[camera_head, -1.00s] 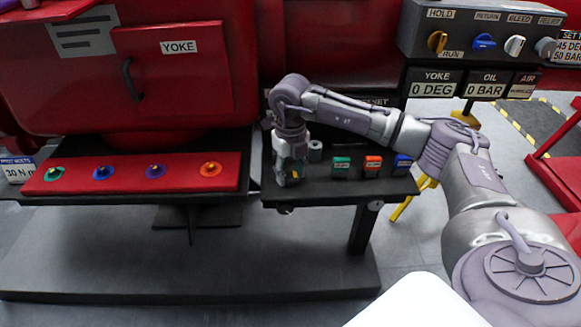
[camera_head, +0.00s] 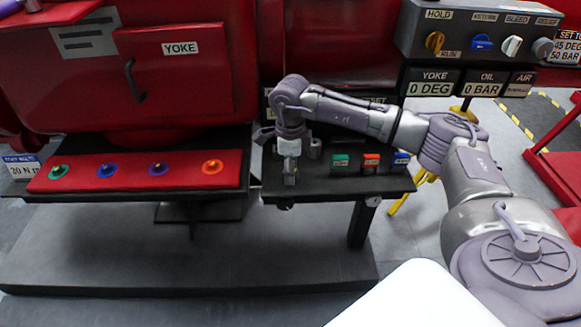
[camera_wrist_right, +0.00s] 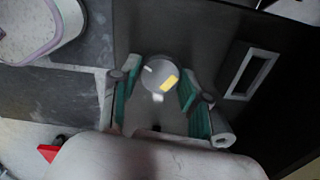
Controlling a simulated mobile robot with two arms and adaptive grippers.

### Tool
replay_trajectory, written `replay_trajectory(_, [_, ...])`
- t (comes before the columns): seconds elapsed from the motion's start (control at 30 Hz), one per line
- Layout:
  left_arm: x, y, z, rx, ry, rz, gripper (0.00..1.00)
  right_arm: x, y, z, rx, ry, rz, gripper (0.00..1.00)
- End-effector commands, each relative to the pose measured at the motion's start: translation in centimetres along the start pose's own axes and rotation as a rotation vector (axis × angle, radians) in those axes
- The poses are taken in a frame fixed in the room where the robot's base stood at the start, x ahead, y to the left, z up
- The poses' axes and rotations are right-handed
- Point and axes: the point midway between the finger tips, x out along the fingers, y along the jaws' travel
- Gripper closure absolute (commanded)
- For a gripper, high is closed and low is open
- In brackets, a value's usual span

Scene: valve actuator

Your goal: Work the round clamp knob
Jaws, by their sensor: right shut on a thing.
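The round clamp knob (camera_wrist_right: 160,76) is grey with a yellow mark and shows between the teal-padded fingers in the right wrist view. My right gripper (camera_head: 290,179) points down at the left end of the small dark bench (camera_head: 330,190). It is shut on the knob, which the gripper and wrist hide in the head view. My left gripper is not in view.
A red tray (camera_head: 105,180) with several coloured knobs lies left. The control box (camera_head: 465,30) hangs above right. Displays read YOKE 0 DEG and OIL 0 BAR.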

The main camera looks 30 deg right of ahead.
Motion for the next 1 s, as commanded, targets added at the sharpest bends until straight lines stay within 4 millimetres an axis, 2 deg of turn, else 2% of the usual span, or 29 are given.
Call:
replay_trajectory(0.2, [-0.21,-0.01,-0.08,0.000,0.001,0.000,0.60,-0.11,-0.07,0.05,-0.182,-0.002,-0.002,0.89])
replay_trajectory(0.5, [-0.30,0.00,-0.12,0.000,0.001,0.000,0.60,-0.10,-0.10,0.06,-0.357,-0.003,-0.002,0.89])
replay_trajectory(1.0, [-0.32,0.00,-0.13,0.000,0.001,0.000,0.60,-0.10,-0.12,0.07,-0.433,-0.003,-0.003,0.89])
